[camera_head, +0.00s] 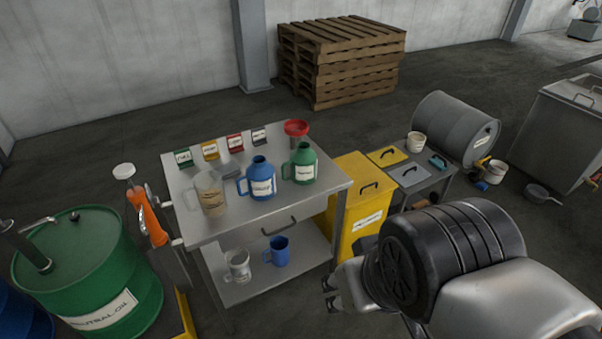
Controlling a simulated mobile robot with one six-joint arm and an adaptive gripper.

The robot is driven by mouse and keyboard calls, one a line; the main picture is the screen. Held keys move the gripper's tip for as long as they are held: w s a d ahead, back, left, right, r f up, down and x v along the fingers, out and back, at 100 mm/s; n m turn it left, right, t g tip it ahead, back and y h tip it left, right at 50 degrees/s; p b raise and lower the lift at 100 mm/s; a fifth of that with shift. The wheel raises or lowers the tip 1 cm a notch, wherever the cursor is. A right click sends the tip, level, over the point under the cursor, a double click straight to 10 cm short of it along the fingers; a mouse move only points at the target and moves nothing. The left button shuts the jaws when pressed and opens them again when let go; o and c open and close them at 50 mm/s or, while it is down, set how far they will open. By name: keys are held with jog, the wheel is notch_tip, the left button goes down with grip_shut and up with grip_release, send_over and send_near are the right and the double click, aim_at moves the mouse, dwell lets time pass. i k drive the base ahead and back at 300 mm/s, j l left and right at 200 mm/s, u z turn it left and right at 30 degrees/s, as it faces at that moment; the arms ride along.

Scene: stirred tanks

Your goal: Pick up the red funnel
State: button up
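The red funnel (296,128) is at the back right of a grey metal table (225,222), just behind the green jug (302,165). Its wide red rim faces up; its lower part is partly hidden by the jug. My gripper (331,293) is in front of the table's right side, low in the picture and well apart from the funnel. Its two dark fingertips show with a gap between them and nothing held; the rest is hidden behind my arm.
A blue jug (258,180) and a clear beaker (211,196) stand left of the green jug. Small coloured boxes (209,150) line the table's back. A yellow cabinet (357,205) stands right of the table. A green drum (85,270) is at left.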

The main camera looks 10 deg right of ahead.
aim_at(295, 128)
jog(key=i+l+u, duration=0.25)
jog(key=i+l, duration=0.5)
jog(key=i, duration=0.2)
jog(key=i+l+u, duration=0.25)
jog(key=i+l, duration=0.6)
